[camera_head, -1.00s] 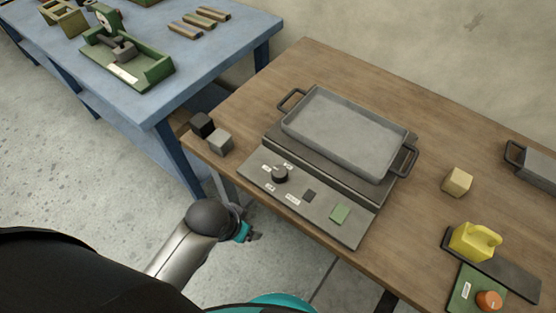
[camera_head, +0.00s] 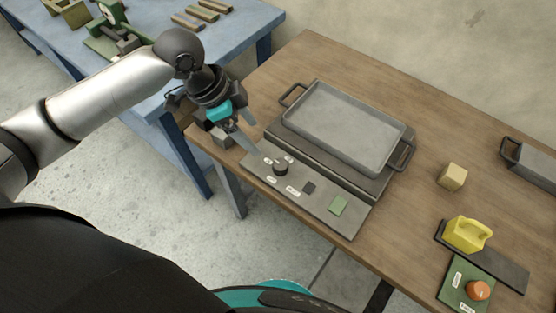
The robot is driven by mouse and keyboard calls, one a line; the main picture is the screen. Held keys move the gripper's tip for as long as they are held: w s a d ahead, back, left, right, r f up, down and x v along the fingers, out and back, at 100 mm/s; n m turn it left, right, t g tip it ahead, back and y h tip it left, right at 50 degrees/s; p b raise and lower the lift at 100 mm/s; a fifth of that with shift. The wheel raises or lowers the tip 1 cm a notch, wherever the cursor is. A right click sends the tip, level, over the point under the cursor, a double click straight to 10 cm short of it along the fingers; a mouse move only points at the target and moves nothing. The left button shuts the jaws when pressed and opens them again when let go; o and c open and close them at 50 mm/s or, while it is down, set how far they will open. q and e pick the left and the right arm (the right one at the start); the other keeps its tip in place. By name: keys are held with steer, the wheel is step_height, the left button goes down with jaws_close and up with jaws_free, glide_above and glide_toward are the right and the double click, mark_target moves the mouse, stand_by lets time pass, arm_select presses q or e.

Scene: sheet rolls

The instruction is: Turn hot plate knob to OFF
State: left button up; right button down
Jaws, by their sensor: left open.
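The hot plate (camera_head: 325,207) lies on the wooden table, with its control panel along the front side. Its black knob (camera_head: 281,167) stands at the left part of the panel, with small white labels around it that are too small to read. A grey metal tray (camera_head: 345,128) with two handles rests on the hot plate. My left gripper (camera_head: 253,136) is open and empty, reaching from the upper left, just above and left of the knob and apart from it. The gripper hides the panel's left corner. My right gripper is not in view.
To the right are a wooden cube (camera_head: 452,176), a yellow handled object (camera_head: 466,234) and a green plate (camera_head: 457,292) with an orange knob (camera_head: 478,290). A blue table (camera_head: 262,22) stands at upper left.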

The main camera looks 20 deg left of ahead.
mark_target(279, 164)
arm_select(q)
steer(key=b+x, duration=0.4)
steer(key=x, duration=1.1)
steer(key=shift+c, duration=0.2)
jaws_close()
